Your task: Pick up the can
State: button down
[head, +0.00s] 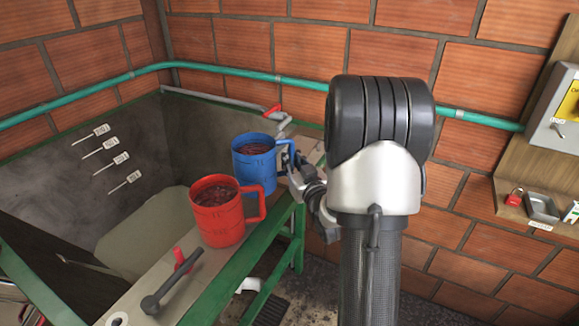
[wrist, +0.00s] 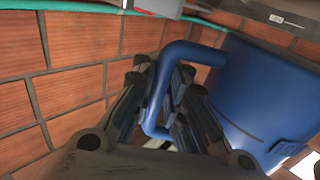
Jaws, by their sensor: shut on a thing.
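A blue can (head: 254,166), a mug-like vessel with a handle and dark red contents, stands upright by the far end of the ledge in the head view. In the wrist view the blue can (wrist: 262,95) fills the right side, with its handle between my fingers. My gripper (head: 290,172) is shut on that handle, and its fingers (wrist: 165,105) lie on both sides of the handle's upright bar. A red can (head: 217,212) with similar contents stands upright nearer on the ledge, apart from my gripper. I cannot tell whether the blue can touches the ledge.
The ledge (head: 140,290) has a green frame and borders a grey tank (head: 60,150) on the left. A dark lever (head: 170,282) lies near the red can. A green pipe (head: 220,71) runs along the brick wall. A wooden board (head: 545,190) with a red padlock is at right.

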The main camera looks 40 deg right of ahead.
notch_tip(320, 180, up, 16)
jog(key=p, duration=0.3)
jog(key=shift+r+p, duration=0.2)
jog(key=shift+p, duration=0.15)
